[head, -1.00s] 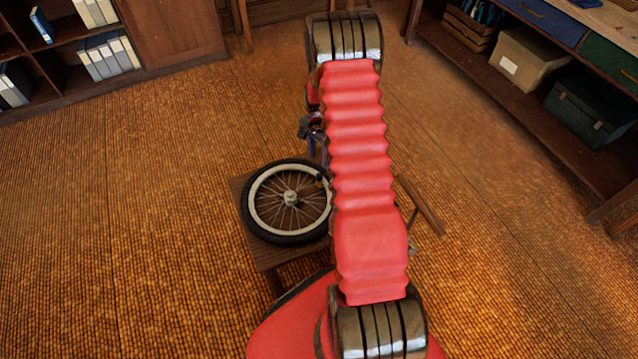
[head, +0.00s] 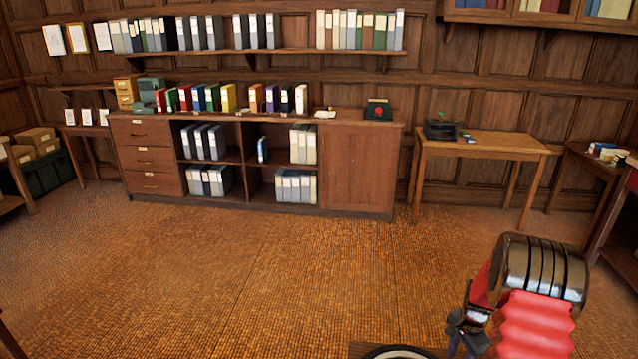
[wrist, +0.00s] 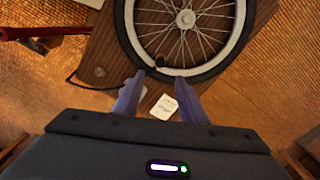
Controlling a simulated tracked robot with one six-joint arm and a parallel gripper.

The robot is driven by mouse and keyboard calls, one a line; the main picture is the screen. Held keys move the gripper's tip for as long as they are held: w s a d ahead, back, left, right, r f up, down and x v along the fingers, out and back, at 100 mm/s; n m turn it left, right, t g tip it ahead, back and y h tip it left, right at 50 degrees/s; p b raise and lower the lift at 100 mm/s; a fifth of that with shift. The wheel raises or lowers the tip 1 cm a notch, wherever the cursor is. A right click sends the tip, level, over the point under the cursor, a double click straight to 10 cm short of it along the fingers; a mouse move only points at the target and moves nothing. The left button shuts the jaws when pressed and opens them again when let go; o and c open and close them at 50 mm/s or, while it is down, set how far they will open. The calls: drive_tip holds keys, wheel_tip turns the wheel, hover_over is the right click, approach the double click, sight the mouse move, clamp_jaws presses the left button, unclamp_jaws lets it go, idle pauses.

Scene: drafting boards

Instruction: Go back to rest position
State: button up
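My gripper (wrist: 158,84) is open in the wrist view, its two purple-grey fingers apart with nothing between them that I can see held. The spoked bicycle wheel (wrist: 185,18), with a pale rim and black tyre, lies just beyond the fingertips on a wooden top (wrist: 108,50). Whether the fingers touch the tyre I cannot tell. In the head view my gripper (head: 467,333) hangs at the lower right below my red-sleeved arm, and only a sliver of the wheel (head: 398,353) shows at the bottom edge.
A small white label (wrist: 163,107) shows between the fingers. A red bar (wrist: 40,31) and a dark cable are at the left. In the head view, a long cabinet (head: 357,170) with binders and a wooden table (head: 490,143) stand by the far wall. The floor (head: 240,270) before them is clear.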

drive_tip(key=s+a+r+n+g, duration=0.1)
drive_tip(key=s+a+n, duration=0.25)
drive_tip(key=s, duration=0.25)
drive_tip(key=s+a+r+n+t, duration=0.2)
drive_tip(key=s+a+r+n, duration=0.2)
drive_tip(key=r, duration=0.8)
drive_tip(key=s+a+r+n+t, duration=0.2)
drive_tip(key=s+a+r+n, duration=0.2)
drive_tip(key=s+a+r, duration=0.4)
drive_tip(key=s+a+r+n+t, duration=0.2)
drive_tip(key=s+a+r+n, duration=0.2)
drive_tip(key=a+r, duration=1)
wheel_tip(320, 180, up, 4)
drive_tip(key=shift+s+f+t, duration=0.1)
drive_tip(key=shift+s+t, duration=0.2)
drive_tip(key=shift+s, duration=0.8)
